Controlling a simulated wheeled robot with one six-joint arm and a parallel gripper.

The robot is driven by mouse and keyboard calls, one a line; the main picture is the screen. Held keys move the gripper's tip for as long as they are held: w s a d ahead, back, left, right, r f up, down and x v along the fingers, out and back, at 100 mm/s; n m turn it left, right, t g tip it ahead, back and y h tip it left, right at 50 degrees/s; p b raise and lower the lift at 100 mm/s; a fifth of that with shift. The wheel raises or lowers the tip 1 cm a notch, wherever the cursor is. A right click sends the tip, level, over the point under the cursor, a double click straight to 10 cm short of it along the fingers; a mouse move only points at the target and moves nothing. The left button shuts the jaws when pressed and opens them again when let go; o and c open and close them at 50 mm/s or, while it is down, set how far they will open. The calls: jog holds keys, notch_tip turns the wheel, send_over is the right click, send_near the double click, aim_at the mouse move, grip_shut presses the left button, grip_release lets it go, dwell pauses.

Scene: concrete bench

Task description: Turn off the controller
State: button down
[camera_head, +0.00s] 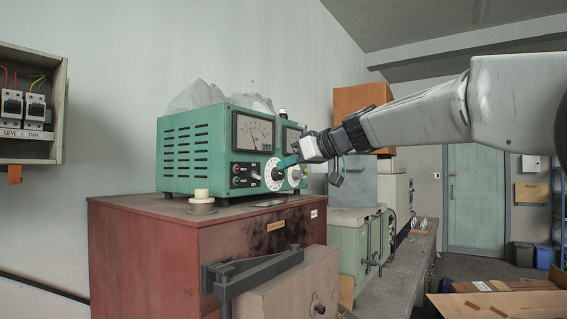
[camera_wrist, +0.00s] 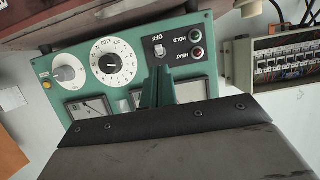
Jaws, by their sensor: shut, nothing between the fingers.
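The controller (camera_head: 190,153) is a green metal box with louvred sides and a front panel of meters, dials and lamps. It stands on a red cabinet. The switch's position is too small to tell. My gripper (camera_head: 280,167) is shut and empty in front of the panel. In the wrist view its green fingers (camera_wrist: 158,72) point towards the switch; I cannot tell whether they touch it.
An open breaker box (camera_head: 30,105) hangs on the left wall. Green equipment (camera_head: 355,245) stands behind to the right. A cardboard box (camera_head: 500,303) lies at lower right.

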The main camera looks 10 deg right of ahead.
jog(key=shift+s+d+f, duration=0.2)
jog(key=shift+s+d, duration=0.95)
jog(key=shift+d, duration=0.1)
jog(key=shift+d, duration=0.1)
jog(key=s+d+f+m+g+h, duration=0.1)
jog(key=s+f+m+g+h, duration=0.15)
jog(key=s+f, duration=0.45)
jog(key=s+d+f+m+g+h, duration=0.1)
jog(key=s+d+f+m+g, duration=0.3)
jog(key=f, duration=0.6)
jog(key=s+d+f+m+h, duration=0.1)
jog(key=s+f, duration=0.4)
jog(key=s, duration=0.5)
jog(key=s+d+f+m+g+h, duration=0.1)
jog(key=s+d+f+h, duration=0.2)
jog(key=s+f, duration=0.3)
jog(key=s+d+f+m+h, duration=0.1)
jog(key=s+f, duration=0.5)
jog(key=s, duration=0.8)
jog(key=shift+s+d+g+h, duration=0.25)
jog(key=shift+d+g+h, duration=0.1)
jog(key=shift+d+h, duration=0.65)
